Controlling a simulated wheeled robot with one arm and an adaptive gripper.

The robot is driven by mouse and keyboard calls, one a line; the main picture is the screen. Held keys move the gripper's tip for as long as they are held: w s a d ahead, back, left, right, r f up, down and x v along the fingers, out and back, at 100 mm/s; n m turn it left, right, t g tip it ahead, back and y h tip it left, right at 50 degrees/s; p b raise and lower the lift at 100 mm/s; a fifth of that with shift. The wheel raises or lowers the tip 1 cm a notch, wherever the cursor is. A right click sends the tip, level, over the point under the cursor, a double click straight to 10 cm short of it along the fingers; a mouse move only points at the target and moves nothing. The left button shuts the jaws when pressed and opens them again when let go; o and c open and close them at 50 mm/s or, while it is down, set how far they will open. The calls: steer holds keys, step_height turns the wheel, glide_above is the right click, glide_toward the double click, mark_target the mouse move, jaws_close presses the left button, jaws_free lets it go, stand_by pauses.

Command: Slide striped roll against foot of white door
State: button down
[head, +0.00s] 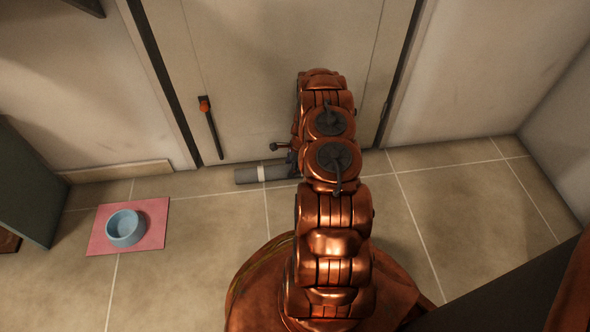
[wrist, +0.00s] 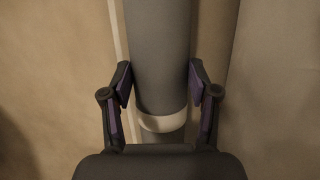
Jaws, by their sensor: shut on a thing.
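The striped roll (head: 262,173) is grey with a white band. It lies on the floor along the foot of the white door (head: 270,80), roughly parallel to it. My arm hides its right part in the head view. In the wrist view the roll (wrist: 158,50) runs up the picture between the two fingers of my gripper (wrist: 160,85), its white band just below the fingertips. The gripper is shut on the roll. In the head view my gripper is mostly hidden behind my arm. I cannot tell whether the roll touches the door.
A blue bowl (head: 125,228) stands on a pink mat (head: 155,216) at the left. A dark green piece of furniture (head: 28,190) is at the left edge. A dark handle with an orange end (head: 210,125) is on the door. The tiled floor (head: 460,210) at the right is clear.

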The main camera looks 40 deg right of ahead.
steer(key=shift+f, duration=0.1)
steer(key=shift+c, duration=1.1)
jaws_free()
steer(key=shift+r, duration=0.2)
steer(key=v, duration=1.1)
steer(key=shift+r, duration=0.35)
steer(key=shift+s+d, duration=0.1)
